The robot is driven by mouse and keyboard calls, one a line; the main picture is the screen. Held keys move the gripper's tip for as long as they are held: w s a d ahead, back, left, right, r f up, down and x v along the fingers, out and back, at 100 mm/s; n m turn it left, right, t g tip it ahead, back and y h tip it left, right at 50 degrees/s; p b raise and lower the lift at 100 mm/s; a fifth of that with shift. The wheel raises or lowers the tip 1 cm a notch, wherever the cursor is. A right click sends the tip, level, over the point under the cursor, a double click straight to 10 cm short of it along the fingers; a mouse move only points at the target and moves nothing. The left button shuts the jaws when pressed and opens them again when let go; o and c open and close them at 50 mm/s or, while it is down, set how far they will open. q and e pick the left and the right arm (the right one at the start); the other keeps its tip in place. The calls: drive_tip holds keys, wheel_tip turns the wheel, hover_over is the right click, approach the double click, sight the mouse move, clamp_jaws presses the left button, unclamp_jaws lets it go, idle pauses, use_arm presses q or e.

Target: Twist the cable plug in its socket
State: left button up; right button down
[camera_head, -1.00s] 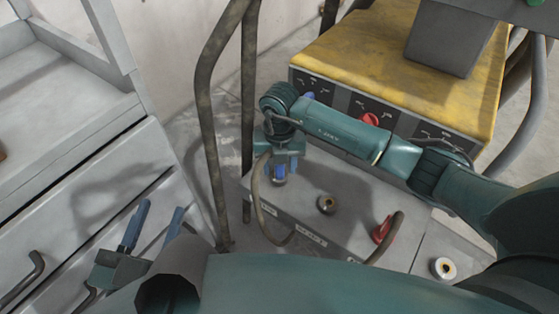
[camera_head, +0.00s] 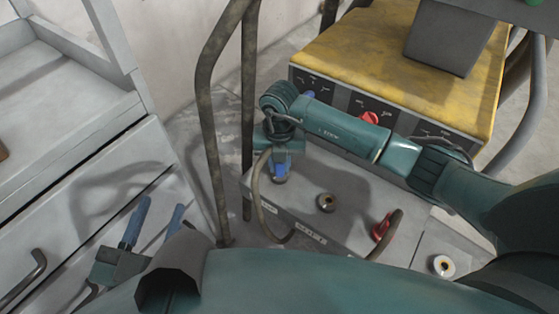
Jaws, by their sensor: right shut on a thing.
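My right gripper (camera_head: 279,176) points down over the grey panel with sockets (camera_head: 350,208), near its left end. Its blue fingers are shut on the cable plug, which they mostly hide. I cannot tell how deep the plug sits in its socket. A dark cable (camera_head: 258,195) loops from the gripper down to the panel's front edge. An empty round socket (camera_head: 326,203) shows to the right. My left gripper (camera_head: 157,210) is at the lower left, its blue fingers apart and empty, away from the panel.
A red plug with a dark cable (camera_head: 382,227) sits further right on the panel. Another round socket (camera_head: 443,266) is at the lower right. A yellow machine (camera_head: 370,45) stands behind. A bent metal tube frame (camera_head: 207,120) rises left of the panel, beside a grey drawer cabinet (camera_head: 75,205).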

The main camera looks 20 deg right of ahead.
drive_tip(key=m+p, duration=0.2)
drive_tip(key=m, duration=0.1)
drive_tip(key=shift+r, duration=0.15)
use_arm(q)
wheel_tip(320, 180, up, 3)
drive_tip(key=shift+f, duration=0.1)
use_arm(e)
drive_tip(key=shift+m, duration=0.4)
drive_tip(key=c, duration=1.2)
unclamp_jaws()
use_arm(q)
drive_tip(key=shift+f, duration=0.1)
drive_tip(key=a+f+n+g+y+p, duration=0.1)
drive_tip(key=p, duration=0.1)
drive_tip(key=a+f+n+g+y+p, duration=0.1)
drive_tip(key=f+g+y+p, duration=0.1)
drive_tip(key=shift+s+a+f, duration=0.1)
drive_tip(key=shift+s+f, duration=0.05)
use_arm(e)
wheel_tip(320, 180, up, 13)
drive_tip(key=shift+r, duration=0.1)
